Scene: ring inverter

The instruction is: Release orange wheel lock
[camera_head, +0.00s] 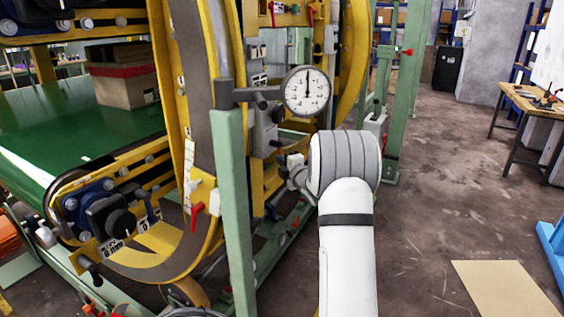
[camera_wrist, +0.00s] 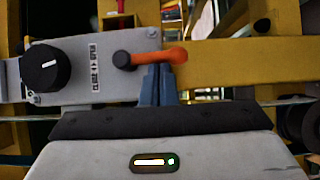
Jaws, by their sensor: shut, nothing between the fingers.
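In the wrist view an orange lever (camera_wrist: 172,55), which I take for the orange wheel lock, lies nearly level. It points right from a dark round pivot (camera_wrist: 122,60) on a grey panel (camera_wrist: 65,97). A label (camera_wrist: 96,68) beside the pivot reads CLOSE and OPEN with a two-way arrow. My gripper (camera_wrist: 159,70) is shut and empty, with its blue-grey fingertips just below the middle of the lever. I cannot tell whether they touch it. In the head view my gripper (camera_head: 283,160) reaches the yellow ring machine; the lever there cannot be made out.
A black knob (camera_wrist: 45,67) sits on the panel, left of the lever. In the head view a green post (camera_head: 232,210) with a dial gauge (camera_head: 306,92) stands close left of my arm.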

